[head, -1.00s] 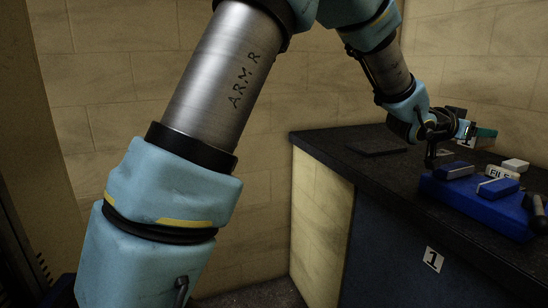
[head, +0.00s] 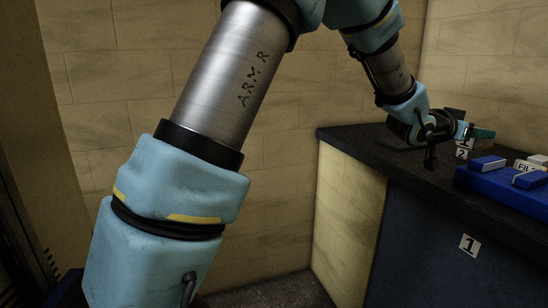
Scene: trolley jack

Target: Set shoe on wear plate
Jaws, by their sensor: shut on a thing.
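My gripper (head: 430,146) is at the far end of the arm, above the left part of the dark bench top. It is shut on the shoe, which is small and dark here and hard to tell apart from the fingers. A flat dark plate (head: 398,147), which looks like the wear plate, lies on the bench just left of and behind the gripper. The gripper and arm partly hide it. I cannot tell whether the shoe touches anything.
A blue tray (head: 502,190) with blue-and-grey blocks (head: 487,163) stands right of the gripper. A label 2 (head: 462,154) and a green item (head: 484,133) are near the gripper. The bench (head: 350,134) is clear at its left end.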

